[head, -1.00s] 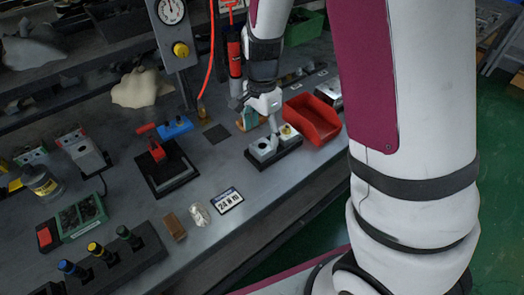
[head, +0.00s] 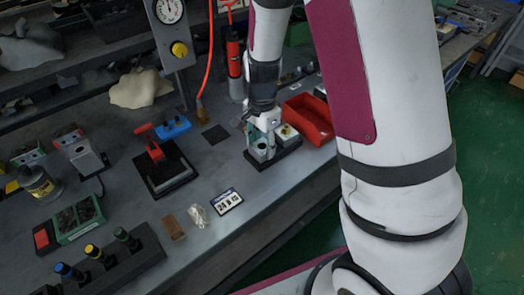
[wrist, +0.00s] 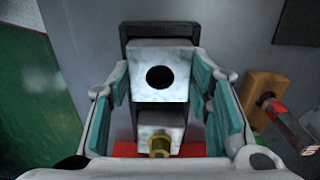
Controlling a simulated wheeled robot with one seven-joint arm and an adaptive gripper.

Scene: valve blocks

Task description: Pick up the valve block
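Two grey valve blocks sit in a black holder (head: 285,155). The one with a dark round hole in its top (wrist: 160,75) is at the left end in the head view (head: 262,152). The other, with a brass fitting (wrist: 160,140), sits beside it at the right end (head: 287,133). My gripper (wrist: 163,88) is open, with its teal-padded fingers on either side of the holed block. Narrow gaps seem to show beside the block. In the head view my gripper (head: 263,135) is low over the holder and partly hides the holed block.
A red bin (head: 308,118) stands right behind the holder. A black fixture with a red lever (head: 165,170), a label card (head: 227,201) and a brown block (head: 173,227) lie to the left. A red-and-black tool (wrist: 275,105) is right in the wrist view.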

